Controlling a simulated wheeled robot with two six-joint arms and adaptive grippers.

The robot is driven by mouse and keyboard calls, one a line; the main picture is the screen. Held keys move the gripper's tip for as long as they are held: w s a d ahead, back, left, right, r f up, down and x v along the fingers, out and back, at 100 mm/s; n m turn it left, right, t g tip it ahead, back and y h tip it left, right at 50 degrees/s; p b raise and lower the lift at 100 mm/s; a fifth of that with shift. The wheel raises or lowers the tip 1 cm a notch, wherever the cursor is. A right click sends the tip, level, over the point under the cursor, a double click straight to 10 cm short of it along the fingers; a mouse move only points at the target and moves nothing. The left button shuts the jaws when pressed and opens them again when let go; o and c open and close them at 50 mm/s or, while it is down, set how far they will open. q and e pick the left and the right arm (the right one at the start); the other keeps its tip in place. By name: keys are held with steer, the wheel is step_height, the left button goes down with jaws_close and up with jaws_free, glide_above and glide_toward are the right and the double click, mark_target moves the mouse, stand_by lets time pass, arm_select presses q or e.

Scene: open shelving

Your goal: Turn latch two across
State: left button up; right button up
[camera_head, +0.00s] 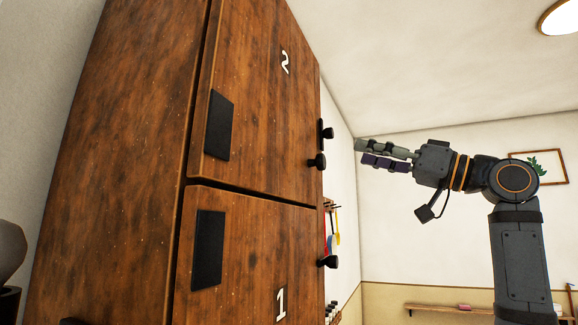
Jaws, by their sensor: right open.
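A tall brown wooden cabinet has door two (258,100) above door one (235,245), each with a white number. Door two looks closed, and at its right edge there is a black latch (326,132) with a round black knob (317,161) just below it. Door one has its own black knob (328,262). My right gripper (362,153) is open and empty, pointing left, to the right of the latch and apart from it. My left gripper is not in view.
Black plates (219,125) sit on the doors' left sides. Hanging utensils (332,228) show behind the cabinet's right edge. A wall shelf (440,308) is at lower right. The space between the gripper and the cabinet looks clear.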

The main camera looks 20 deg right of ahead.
mark_target(326, 134)
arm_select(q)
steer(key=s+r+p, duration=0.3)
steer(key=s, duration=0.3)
arm_select(e)
steer(key=w+a+r+p, duration=0.2)
steer(key=w+a+r, duration=0.2)
steer(key=r, duration=0.1)
steer(key=shift+w+a+y, duration=0.3)
steer(key=shift+w+a, duration=0.05)
steer(key=shift+w, duration=0.05)
steer(key=shift+c, duration=0.6)
steer(key=shift+w+a, duration=0.1)
steer(key=c, duration=0.7)
jaws_close()
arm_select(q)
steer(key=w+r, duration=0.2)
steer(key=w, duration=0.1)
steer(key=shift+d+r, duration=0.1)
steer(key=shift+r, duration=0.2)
